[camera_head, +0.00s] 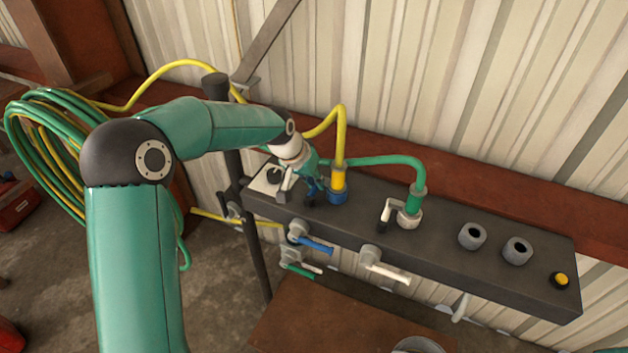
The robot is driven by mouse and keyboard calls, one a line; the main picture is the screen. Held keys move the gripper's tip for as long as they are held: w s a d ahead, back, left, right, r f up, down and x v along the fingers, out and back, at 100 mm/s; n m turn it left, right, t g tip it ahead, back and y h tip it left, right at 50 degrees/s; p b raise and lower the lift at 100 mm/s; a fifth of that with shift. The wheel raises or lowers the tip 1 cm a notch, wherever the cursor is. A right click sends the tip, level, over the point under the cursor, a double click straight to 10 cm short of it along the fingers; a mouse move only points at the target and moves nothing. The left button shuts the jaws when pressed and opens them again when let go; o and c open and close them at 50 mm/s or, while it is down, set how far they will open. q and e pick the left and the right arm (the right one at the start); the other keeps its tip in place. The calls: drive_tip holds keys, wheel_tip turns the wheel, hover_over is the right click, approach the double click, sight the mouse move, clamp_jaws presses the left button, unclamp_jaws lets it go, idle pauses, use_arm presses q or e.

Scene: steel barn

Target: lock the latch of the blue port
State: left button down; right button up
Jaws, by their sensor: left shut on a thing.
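The blue port (338,197) is on top of the dark manifold box, left of its middle. A yellow plug (338,179) with a yellow hose stands upright in it. The blue latch (315,187) is just left of the port, partly hidden by my gripper. My left gripper (311,193) comes down from the upper left and is shut on the blue latch. Its fingers are small and partly overlapped, so the exact hold is hard to see. My right gripper is not in view.
A white port (409,218) with a white latch (387,211) holds a green plug (414,202) and hose. Grey sockets (472,236) and a yellow button (561,279) are at the right of the box (450,262). Valves with blue (316,245), white (388,272) and green handles are on its front.

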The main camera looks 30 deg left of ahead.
use_arm(q)
drive_tip(key=c, duration=1.1)
unclamp_jaws()
drive_tip(key=shift+c, duration=0.2)
drive_tip(key=shift+r, duration=0.1)
drive_tip(key=v, duration=0.7)
drive_tip(key=shift+s+r, duration=0.2)
drive_tip(key=shift+r, duration=0.15)
